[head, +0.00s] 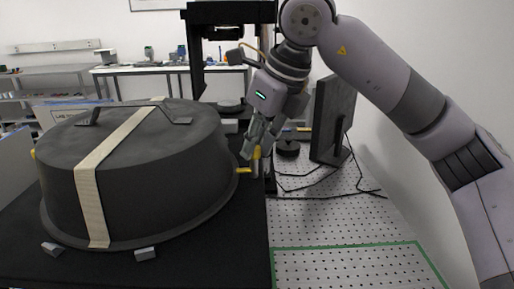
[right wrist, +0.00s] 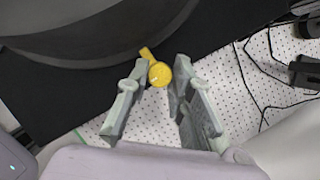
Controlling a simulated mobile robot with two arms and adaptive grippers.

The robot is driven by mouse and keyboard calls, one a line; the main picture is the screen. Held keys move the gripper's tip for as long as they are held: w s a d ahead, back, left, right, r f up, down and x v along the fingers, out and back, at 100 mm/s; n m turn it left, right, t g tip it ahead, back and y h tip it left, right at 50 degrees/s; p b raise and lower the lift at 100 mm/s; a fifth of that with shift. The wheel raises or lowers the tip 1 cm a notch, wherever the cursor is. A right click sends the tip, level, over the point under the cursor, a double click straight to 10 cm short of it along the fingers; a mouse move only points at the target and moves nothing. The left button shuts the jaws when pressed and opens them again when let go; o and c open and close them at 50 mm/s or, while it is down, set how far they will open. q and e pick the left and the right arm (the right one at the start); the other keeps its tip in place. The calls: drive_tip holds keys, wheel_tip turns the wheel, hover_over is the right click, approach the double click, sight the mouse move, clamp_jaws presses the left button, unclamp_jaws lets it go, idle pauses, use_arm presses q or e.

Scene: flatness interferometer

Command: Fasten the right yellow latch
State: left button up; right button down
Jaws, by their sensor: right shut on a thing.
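The right yellow latch (head: 243,170) is at the right edge of the large dark round chamber lid (head: 140,190). In the right wrist view its round yellow end (right wrist: 159,75) and short yellow arm show beside the dark rim. My right gripper (head: 252,148) reaches down to the latch from above. In the right wrist view its two fingers (right wrist: 158,72) stand on either side of the round end, and it is shut on the latch. The fingers partly cover the latch in the head view. My left gripper is out of view.
A beige strap (head: 92,205) runs over the lid, which rests on a black surface. A dark monitor (head: 333,118) and black cables stand to the right on the perforated bench top (head: 335,215). The bench's green-outlined front area (head: 350,268) is clear.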

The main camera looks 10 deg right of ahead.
drive_tip(key=shift+m, duration=0.5)
drive_tip(key=shift+r, duration=0.1)
drive_tip(key=c, duration=1.4)
unclamp_jaws()
drive_tip(key=shift+c, duration=0.2)
drive_tip(key=v, duration=1.1)
drive_tip(key=shift+s+r, duration=0.2)
drive_tip(key=shift+r, duration=0.2)
drive_tip(key=shift+a, duration=0.1)
